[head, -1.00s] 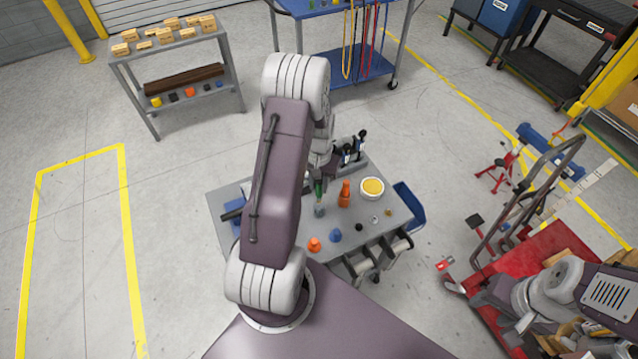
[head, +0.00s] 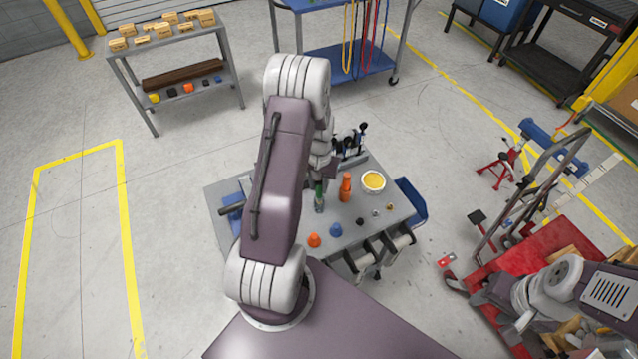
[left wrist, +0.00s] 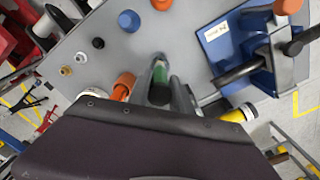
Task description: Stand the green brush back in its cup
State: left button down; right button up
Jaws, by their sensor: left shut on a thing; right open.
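The green brush (head: 319,189) is upright or nearly so over the grey worktable (head: 290,254), partly hidden by my left arm. My left gripper (head: 321,180) is shut on it. In the left wrist view the green brush (left wrist: 159,73) shows between the two fingers of my left gripper (left wrist: 160,92). A small grey piece (head: 319,207) shows at the brush's lower end. I cannot tell whether it is the cup or part of the brush, nor whether it touches the table. My right arm enters at the lower right; its fingers do not show.
A blue knob-like piece (head: 336,230) and an orange one (head: 314,240) stand nearer. A blue vise (left wrist: 230,45) and black tool stand (head: 350,150) are close by.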

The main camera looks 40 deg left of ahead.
pick_arm(q)
jog(key=shift+f, duration=0.25)
jog(key=c, duration=1.1)
grip_release()
notch_tip(320, 180, up, 10)
jog(key=p, duration=0.8)
jog(key=shift+r+p, duration=0.15)
jog(key=shift+p, duration=0.2)
